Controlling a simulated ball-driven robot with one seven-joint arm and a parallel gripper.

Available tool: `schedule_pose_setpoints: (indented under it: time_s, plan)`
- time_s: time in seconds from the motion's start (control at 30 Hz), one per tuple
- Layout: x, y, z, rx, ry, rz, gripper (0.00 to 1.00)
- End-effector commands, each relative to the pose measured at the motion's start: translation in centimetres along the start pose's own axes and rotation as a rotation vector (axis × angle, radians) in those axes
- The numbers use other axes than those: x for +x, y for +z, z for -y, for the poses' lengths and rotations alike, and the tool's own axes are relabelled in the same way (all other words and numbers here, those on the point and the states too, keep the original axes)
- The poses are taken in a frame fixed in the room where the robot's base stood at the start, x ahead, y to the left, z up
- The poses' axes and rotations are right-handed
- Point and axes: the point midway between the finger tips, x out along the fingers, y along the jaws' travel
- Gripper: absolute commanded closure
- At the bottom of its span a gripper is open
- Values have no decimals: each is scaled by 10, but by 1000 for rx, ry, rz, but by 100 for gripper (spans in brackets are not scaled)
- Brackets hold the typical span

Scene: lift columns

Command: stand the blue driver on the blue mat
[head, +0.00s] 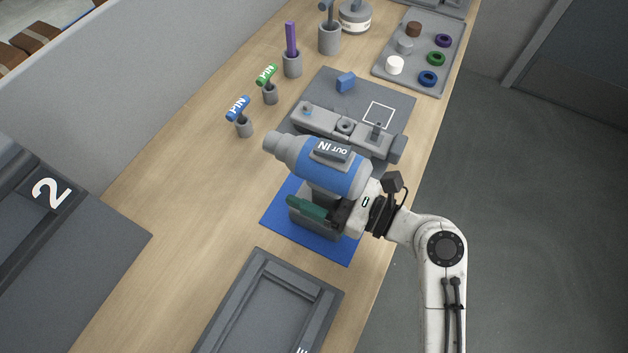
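The blue driver (345,177) is large, with a grey nose pointing left, a blue band and a grey plate lettered OUT and IN. It stands about upright, its grey foot (318,224) over the blue mat (284,217). I cannot tell whether the foot touches the mat. My gripper (318,211) reaches in from the right, at handle height under the driver's body. A dark green bar, seemingly a finger, lies across the near side of the handle area. The other finger and most of the handle are hidden, so I cannot see whether the grip is closed.
A grey rack (325,122) stands close behind the driver on a dark grey mat (397,97) with a small blue block (346,82). Pin-topped holders (244,128) stand at left. A grey tray (222,325) lies in front. The wood left of the mat is clear.

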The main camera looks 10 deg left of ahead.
Motion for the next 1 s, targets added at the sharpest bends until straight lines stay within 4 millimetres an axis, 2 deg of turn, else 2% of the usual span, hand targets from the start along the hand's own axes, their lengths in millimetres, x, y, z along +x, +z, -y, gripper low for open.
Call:
schedule_pose_setpoints:
  time_s: [0.23,0.37,0.8,1.0]
  plan:
    - [-1,-3,0,4,0,-5,23]
    - [-10,-3,0,4,-3,-4,23]
    - [-88,-2,0,1,-4,-2,23]
    - [-106,-1,0,1,-2,-1,23]
